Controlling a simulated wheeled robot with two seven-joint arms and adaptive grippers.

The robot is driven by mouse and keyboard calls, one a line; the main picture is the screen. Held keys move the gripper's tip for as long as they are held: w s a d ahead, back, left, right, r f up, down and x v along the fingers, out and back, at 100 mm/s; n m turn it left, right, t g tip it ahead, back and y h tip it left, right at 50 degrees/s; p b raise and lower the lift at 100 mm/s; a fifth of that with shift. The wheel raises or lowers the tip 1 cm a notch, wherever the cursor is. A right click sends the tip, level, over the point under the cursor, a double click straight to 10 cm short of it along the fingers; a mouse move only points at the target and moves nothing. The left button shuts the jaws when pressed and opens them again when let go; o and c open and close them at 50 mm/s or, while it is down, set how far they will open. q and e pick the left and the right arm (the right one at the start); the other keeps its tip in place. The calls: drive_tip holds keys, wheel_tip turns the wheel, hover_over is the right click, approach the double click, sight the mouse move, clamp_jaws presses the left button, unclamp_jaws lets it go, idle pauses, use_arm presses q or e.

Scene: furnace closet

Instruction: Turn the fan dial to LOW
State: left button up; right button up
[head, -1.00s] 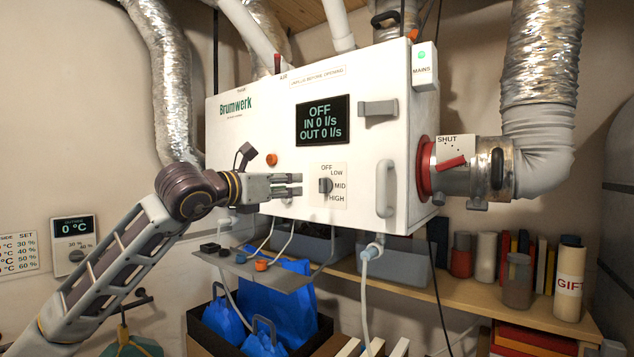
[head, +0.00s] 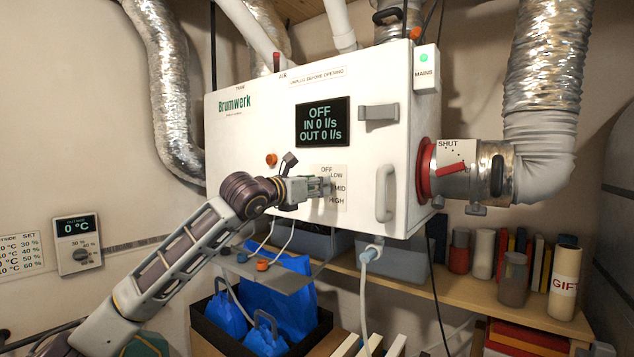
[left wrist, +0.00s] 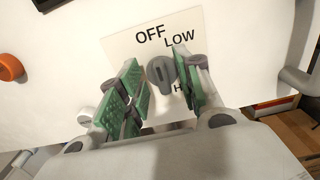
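The fan dial (left wrist: 162,72) is a grey knob on a pale plate marked OFF, LOW, MID and HIGH. In the left wrist view it sits between the two green-padded fingers of my left gripper (left wrist: 158,76), which is open with gaps visible beside the knob. In the head view my left gripper (head: 322,187) is at the dial plate (head: 338,200) and largely hides the knob. The display (head: 322,122) reads OFF, IN 0 l/s, OUT 0 l/s. My right gripper is not in view.
The white Brumwerk unit (head: 240,140) has a grey handle (head: 384,192) right of the dial and an orange knob (head: 271,160) to its left. A small grey shelf (head: 290,280) hangs below. A red-levered damper (head: 451,168) is at the right.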

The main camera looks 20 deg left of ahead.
use_arm(q)
drive_tip(key=shift+w+d, duration=0.1)
drive_tip(key=shift+w, duration=0.3)
drive_tip(key=shift+c, duration=0.3)
clamp_jaws()
